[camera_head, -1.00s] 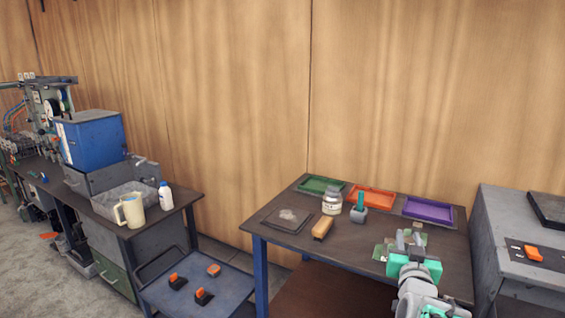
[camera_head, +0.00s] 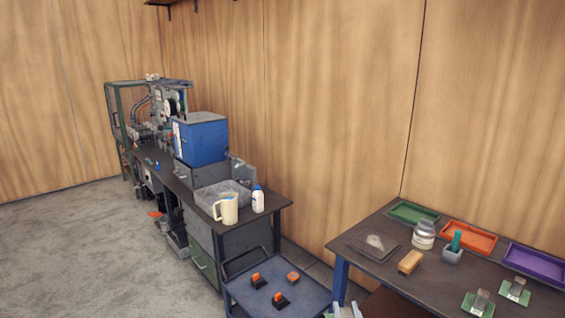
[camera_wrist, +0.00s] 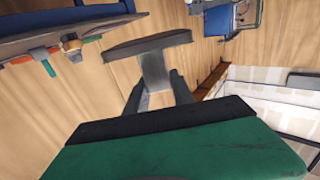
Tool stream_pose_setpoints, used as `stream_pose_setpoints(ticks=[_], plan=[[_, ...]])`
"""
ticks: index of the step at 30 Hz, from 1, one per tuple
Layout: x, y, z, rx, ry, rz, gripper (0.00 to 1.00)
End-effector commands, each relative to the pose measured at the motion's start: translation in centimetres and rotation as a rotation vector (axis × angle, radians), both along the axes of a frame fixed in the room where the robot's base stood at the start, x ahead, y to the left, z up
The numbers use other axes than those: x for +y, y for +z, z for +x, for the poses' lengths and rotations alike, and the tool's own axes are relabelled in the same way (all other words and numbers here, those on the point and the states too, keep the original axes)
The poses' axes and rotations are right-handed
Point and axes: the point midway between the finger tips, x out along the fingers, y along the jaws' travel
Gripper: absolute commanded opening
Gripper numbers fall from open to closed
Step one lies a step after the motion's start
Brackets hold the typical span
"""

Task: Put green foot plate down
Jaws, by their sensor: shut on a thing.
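In the wrist view, my gripper (camera_wrist: 158,92) is shut on the grey upright of a foot plate (camera_wrist: 148,44). The plate is seen nearly edge-on beyond the fingers and looks dark grey from this side; no green shows on it. It is held in the air, with nothing seen touching it. My gripper's jaws and the held plate are not clear in the head view. Two other green foot plates with grey uprights, one nearer (camera_head: 478,303) and one farther (camera_head: 515,290), stand on the dark table (camera_head: 435,284) at the right.
The table also holds a green tray (camera_head: 413,212), an orange tray (camera_head: 468,238), a purple tray (camera_head: 535,263), a jar (camera_head: 424,236) and a yellowish block (camera_head: 410,262). Left of it, a low blue shelf (camera_head: 255,308) holds several orange-and-black pieces. A workbench (camera_head: 270,206) with a jug (camera_head: 226,209) stands behind.

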Motion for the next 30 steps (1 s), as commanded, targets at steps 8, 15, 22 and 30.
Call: stream_pose_setpoints(ticks=[8,15,22,30], plan=[[-0.1,3.5,-2.5,-0.016,-0.001,0.000,0.00],[-0.1,5.9,-2.5,-0.006,-0.001,0.000,0.00],[-0.1,6.0,-2.4,-0.009,-0.001,0.000,0.00],[-0.1,5.9,-2.4,-0.006,-0.001,0.000,0.00]])
